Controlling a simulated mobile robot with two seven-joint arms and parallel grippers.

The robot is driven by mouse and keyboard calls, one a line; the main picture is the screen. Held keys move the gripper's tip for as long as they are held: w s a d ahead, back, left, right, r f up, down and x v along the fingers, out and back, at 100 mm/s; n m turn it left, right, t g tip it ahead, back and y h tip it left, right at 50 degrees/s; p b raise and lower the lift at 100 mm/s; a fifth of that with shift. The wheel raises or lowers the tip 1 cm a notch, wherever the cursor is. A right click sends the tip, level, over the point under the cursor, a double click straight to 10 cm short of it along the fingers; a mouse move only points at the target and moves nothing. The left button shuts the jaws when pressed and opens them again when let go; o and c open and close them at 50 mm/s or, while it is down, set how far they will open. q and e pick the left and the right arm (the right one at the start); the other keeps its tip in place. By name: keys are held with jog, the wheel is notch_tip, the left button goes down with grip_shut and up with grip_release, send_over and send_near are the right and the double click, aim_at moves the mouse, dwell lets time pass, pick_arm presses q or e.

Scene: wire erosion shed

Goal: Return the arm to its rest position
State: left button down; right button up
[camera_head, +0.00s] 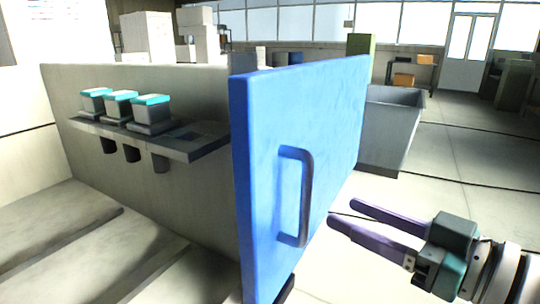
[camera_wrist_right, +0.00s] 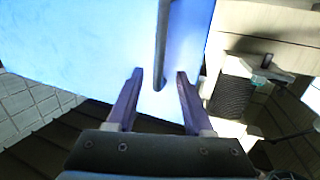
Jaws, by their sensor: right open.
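My right gripper (camera_head: 357,222) is open and empty at the lower right of the head view, to the right of a blue door (camera_head: 262,140). The door carries a dark vertical bar handle (camera_head: 305,198). In the right wrist view, the two purple fingers (camera_wrist_right: 157,100) point at the blue panel (camera_wrist_right: 75,45). The handle (camera_wrist_right: 161,45) appears between and beyond the fingertips there. I cannot tell how wide the gap to it is, but in the head view the fingertips look apart from the handle. My left gripper is not in view.
A grey wall shelf (camera_head: 190,148) left of the door holds three teal-topped blocks (camera_head: 120,97). A grey bin (camera_head: 388,130) stands behind the door. Open floor (camera_head: 450,165) lies right of the door. White boxes (camera_head: 147,37) stand at the back left.

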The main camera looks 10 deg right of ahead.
jog(key=s+d+r+m+g+h+p, duration=0.25)
jog(key=s+g+h+p, duration=0.25)
jog(key=s, duration=0.7)
jog(key=s+d+r+m+g+h+p, duration=0.1)
jog(key=s+r+m+g+h+p, duration=0.3)
jog(key=s, duration=0.9)
notch_tip(320, 180, up, 35)
jog(key=n+g+h+p, duration=0.1)
jog(key=p, duration=3.7)
jog(key=shift+w+a+p, duration=0.2)
jog(key=shift+w+p, duration=0.15)
jog(key=shift+w, duration=0.1)
